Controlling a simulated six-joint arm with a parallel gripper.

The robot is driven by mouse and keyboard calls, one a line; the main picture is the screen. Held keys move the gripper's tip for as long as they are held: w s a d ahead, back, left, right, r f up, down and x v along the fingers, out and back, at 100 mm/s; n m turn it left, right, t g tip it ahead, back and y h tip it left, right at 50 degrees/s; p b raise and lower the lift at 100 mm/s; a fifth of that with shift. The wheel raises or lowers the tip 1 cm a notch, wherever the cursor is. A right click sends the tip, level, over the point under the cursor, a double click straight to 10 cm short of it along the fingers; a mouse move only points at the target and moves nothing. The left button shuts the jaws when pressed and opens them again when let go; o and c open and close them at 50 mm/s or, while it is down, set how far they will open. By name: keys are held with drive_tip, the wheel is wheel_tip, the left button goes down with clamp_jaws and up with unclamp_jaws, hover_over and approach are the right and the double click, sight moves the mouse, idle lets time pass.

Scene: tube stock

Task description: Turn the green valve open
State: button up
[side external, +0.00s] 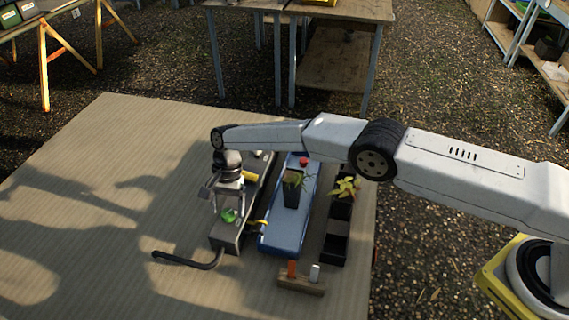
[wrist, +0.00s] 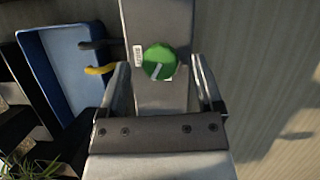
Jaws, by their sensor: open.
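The green valve (side external: 229,215) is a round knob on a grey metal manifold (side external: 228,236), below my gripper in the side view. In the wrist view the green valve (wrist: 159,62) shows a pale pointer mark on its face and a small white label beside it. My gripper (side external: 229,203) is open and points down over the valve. In the wrist view its two fingers (wrist: 160,85) stand on either side of the knob, with a gap on both sides. I cannot tell how far above the knob the fingertips are.
A dark hose (side external: 185,262) lies in front. The table's left side is clear.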

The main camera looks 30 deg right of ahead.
sight(227, 213)
drive_tip(key=v, duration=0.7)
drive_tip(key=shift+a, duration=0.1)
idle(0.4)
drive_tip(key=s+n+t+h, duration=0.1)
drive_tip(key=a+n+t+h, duration=0.1)
drive_tip(key=n, duration=0.1)
drive_tip(key=s+a+n+t+h, duration=0.1)
drive_tip(key=shift+s+a+r+n, duration=0.1)
drive_tip(key=shift+s+r+n, duration=0.2)
drive_tip(key=shift+s+r, duration=0.05)
drive_tip(key=shift+f, duration=0.15)
drive_tip(key=shift+f, duration=3.8)
